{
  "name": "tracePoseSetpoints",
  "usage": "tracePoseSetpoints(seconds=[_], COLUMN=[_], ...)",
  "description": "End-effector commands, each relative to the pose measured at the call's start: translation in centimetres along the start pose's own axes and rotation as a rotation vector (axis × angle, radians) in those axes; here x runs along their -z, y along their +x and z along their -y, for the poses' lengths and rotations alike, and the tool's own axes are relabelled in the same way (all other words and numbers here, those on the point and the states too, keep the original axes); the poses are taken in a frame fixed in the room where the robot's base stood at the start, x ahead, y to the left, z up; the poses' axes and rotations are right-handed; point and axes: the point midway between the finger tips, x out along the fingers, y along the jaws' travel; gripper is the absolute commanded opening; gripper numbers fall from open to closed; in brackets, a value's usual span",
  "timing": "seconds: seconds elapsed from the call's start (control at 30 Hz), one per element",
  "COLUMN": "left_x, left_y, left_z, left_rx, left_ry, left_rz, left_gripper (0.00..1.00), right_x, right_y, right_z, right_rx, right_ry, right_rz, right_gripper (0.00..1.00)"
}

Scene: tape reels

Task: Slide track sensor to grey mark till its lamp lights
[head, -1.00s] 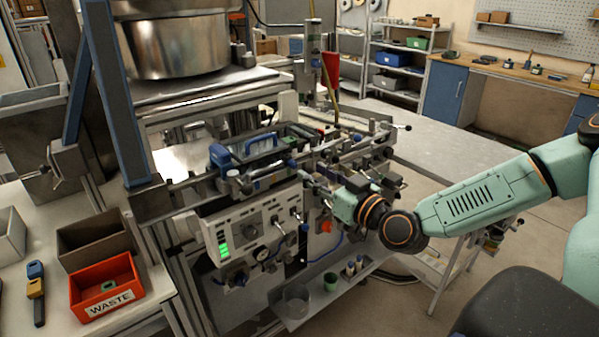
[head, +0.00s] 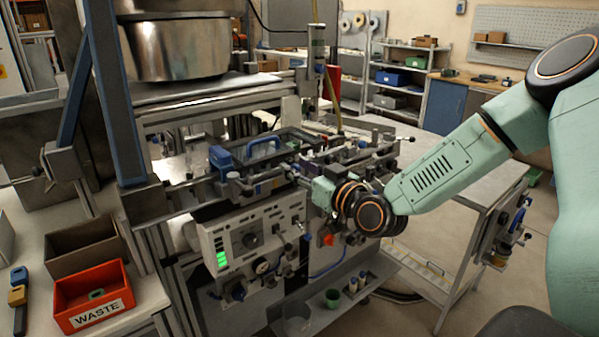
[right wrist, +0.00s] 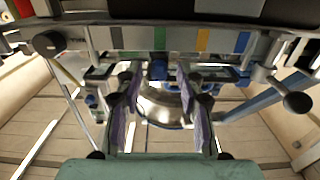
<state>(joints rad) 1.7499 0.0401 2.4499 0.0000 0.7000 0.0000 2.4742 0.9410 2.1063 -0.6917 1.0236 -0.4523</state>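My right gripper (head: 308,178) is at the guide rails (head: 350,156) on the front of the machine; its fingertips are hard to make out in the head view. In the right wrist view my right gripper (right wrist: 158,85) is open, its two purple-padded fingers apart. A small blue-and-metal part (right wrist: 157,72) shows between the fingertips, apart from both; I cannot tell whether it is the track sensor. Just beyond it runs a rail strip with a green mark (right wrist: 160,38), a yellow mark (right wrist: 204,40) and grey stretches. My left gripper is not in view.
A control panel (head: 266,235) with lit green bars is below the rails. A blue-handled frame (head: 222,157) lies left of my gripper. A red WASTE bin (head: 95,320) stands at lower left. A tray with small bottles (head: 330,312) juts out below. Round knobs (right wrist: 297,102) flank the rail.

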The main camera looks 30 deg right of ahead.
Motion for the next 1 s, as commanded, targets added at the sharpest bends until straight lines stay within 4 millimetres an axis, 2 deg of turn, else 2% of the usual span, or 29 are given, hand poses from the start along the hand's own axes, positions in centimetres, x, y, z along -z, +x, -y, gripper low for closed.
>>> tracePoseSetpoints(seconds=[0.27,0.7,1.0], left_x=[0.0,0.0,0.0], left_y=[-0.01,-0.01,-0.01], left_z=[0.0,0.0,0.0], left_rx=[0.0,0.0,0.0], left_ry=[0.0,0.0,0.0], left_rz=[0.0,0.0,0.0], left_gripper=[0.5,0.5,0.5], right_x=[0.03,0.03,0.0], right_y=[0.05,0.04,0.02], right_z=[0.0,0.0,0.02], right_rx=[0.0,0.0,0.0], right_ry=[0.0,0.001,0.001], right_rz=[0.0,0.0,0.001], right_gripper=[0.37,0.0,0.0])
